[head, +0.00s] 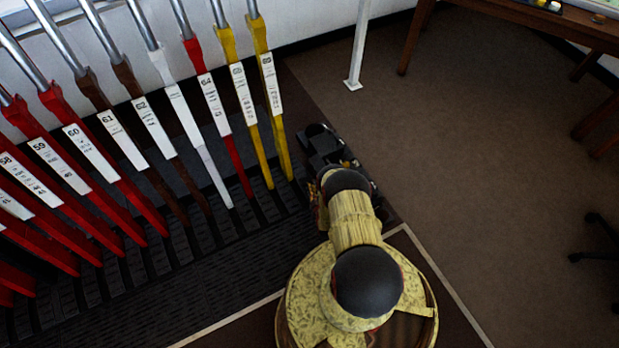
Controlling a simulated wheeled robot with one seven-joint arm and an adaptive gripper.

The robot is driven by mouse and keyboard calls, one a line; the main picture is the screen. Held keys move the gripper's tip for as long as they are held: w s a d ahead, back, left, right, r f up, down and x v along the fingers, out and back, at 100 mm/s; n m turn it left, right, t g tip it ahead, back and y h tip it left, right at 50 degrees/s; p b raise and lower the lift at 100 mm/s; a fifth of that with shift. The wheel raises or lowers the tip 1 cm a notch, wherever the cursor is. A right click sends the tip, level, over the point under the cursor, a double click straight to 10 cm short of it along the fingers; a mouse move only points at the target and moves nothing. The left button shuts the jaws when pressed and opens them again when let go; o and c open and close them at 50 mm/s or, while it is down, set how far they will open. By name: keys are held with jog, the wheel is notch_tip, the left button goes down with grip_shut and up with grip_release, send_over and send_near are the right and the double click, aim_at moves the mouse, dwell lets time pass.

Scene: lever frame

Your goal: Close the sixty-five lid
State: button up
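Two yellow levers stand at the right end of the lever row. The left yellow lever (243,95) and the rightmost yellow lever (268,85) each carry a white label; the small numbers are hard to read, and one seems to be 65. No lid is clearly recognisable. My patterned yellow arm reaches up the picture beside the row's right end. Dark blocky parts (322,148) show just past my arm's far end, right of the yellow levers' feet. I cannot tell which of them are my gripper and which belong to the frame. My gripper's fingers are not distinguishable.
Several red, brown and white levers, such as the white lever (185,112), fill the left side over a dark ribbed floor plate (200,285). A white post (358,50) stands behind. A wooden table (540,22) is at top right.

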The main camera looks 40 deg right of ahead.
aim_at(311, 177)
jog(key=b+x, duration=0.2)
jog(key=x, duration=0.4)
jog(key=shift+f, duration=0.2)
jog(key=shift+w+d+b, duration=0.25)
jog(key=shift+w+b, duration=0.1)
jog(key=shift+w, duration=0.05)
jog(key=shift+c, duration=0.6)
grip_shut()
